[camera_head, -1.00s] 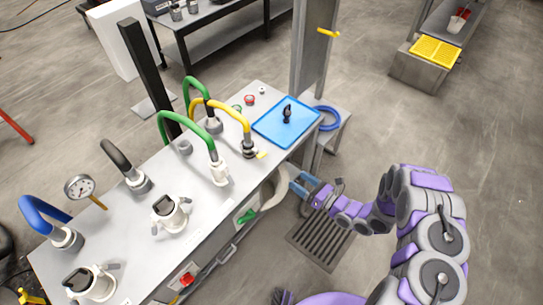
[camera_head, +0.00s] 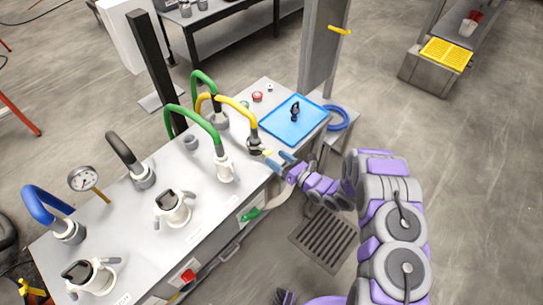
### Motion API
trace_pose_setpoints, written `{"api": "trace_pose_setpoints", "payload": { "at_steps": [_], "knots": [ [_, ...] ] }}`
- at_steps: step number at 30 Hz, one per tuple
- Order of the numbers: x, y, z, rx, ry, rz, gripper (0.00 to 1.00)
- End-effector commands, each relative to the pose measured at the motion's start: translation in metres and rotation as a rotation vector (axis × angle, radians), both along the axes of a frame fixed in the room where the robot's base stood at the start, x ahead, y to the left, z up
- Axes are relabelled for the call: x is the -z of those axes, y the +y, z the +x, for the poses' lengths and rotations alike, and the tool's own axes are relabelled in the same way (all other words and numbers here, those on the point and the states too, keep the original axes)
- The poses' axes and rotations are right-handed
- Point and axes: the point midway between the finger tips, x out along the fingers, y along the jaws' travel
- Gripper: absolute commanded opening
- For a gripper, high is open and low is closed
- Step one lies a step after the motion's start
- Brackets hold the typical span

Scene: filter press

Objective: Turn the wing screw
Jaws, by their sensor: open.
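A small yellow tab (camera_head: 267,153), which may be the wing screw, sticks out beside the dark fitting (camera_head: 254,146) at the foot of the yellow hose (camera_head: 233,105). It is too small to make out its shape. My gripper (camera_head: 279,161) is at the right edge of the grey worktop, just right of the tab.
A blue tray (camera_head: 276,130) with a small black object (camera_head: 295,111) lies behind my gripper. Green hoses (camera_head: 190,116) and a white fitting (camera_head: 225,170) stand to the left. A grey post (camera_head: 315,60) rises behind the tray. A floor grate (camera_head: 325,240) lies below.

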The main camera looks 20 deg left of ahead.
Motion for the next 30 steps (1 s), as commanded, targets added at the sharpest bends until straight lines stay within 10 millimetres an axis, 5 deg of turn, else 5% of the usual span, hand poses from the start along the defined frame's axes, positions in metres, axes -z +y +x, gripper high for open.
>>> {"api": "trace_pose_setpoints", "payload": {
  "at_steps": [8, 19, 30],
  "knots": [
    [0.001, 0.029, 0.011, -0.001, 0.0, 0.002, 0.74],
    [0.0, 0.032, 0.013, 0.001, 0.002, 0.001, 0.74],
    [0.0, 0.032, 0.013, 0.001, 0.002, 0.001, 0.4]
  ]
}}
